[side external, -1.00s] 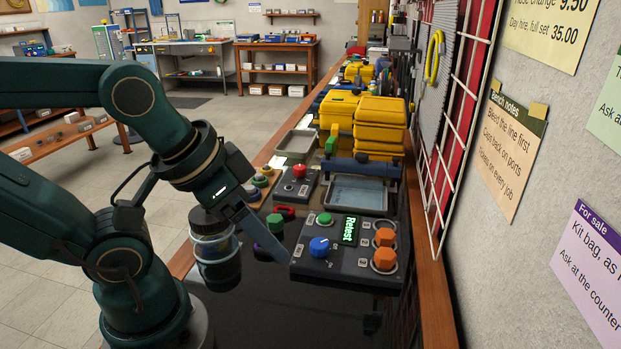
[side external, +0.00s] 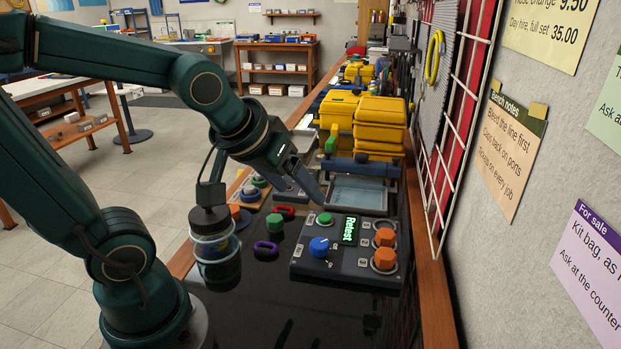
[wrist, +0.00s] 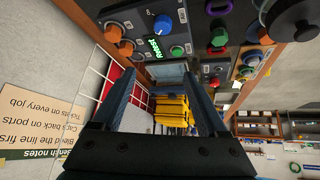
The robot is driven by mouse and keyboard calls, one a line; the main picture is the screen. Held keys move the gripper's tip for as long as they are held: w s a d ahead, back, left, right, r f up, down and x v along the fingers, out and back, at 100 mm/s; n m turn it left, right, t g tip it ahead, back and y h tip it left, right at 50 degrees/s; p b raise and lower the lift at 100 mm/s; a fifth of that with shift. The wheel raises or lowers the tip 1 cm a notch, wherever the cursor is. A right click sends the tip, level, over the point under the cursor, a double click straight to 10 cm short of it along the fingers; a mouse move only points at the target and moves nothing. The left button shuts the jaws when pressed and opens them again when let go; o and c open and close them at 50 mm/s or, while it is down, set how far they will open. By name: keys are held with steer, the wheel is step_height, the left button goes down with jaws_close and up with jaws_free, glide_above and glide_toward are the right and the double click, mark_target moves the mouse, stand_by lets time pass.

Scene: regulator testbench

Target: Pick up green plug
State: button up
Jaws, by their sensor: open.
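The green plug (side external: 274,224), a small hexagonal piece, stands on the dark bench top left of the test panel (side external: 300,262). It also shows near the top of the wrist view (wrist: 218,35). My gripper (side external: 318,201) is raised above the bench, behind and to the right of the plug, over the panel's far side. In the wrist view its two fingers (wrist: 157,75) are spread apart with nothing between them. The plug lies outside the fingers and apart from them.
A red ring (side external: 285,211) and a purple ring (side external: 266,252) lie close to the plug. A lidded jar (side external: 214,250) stands to the left. The panel carries a blue knob (side external: 319,246) and orange plugs (side external: 385,258). A grey tray (side external: 358,195) and yellow cases (side external: 380,122) stand behind.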

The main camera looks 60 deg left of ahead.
steer(key=w+a+f+n+g+y, duration=0.1)
steer(key=w+a+f+n, duration=0.3)
steer(key=a, duration=0.4)
steer(key=n+g, duration=0.1)
steer(key=g, duration=0.2)
glide_above(274, 218)
steer(key=s+d, duration=0.2)
steer(key=f, duration=0.7)
steer(key=shift+w+a+f, duration=0.1)
steer(key=shift+w, duration=0.15)
steer(key=shift+x, duration=2.45)
jaws_close()
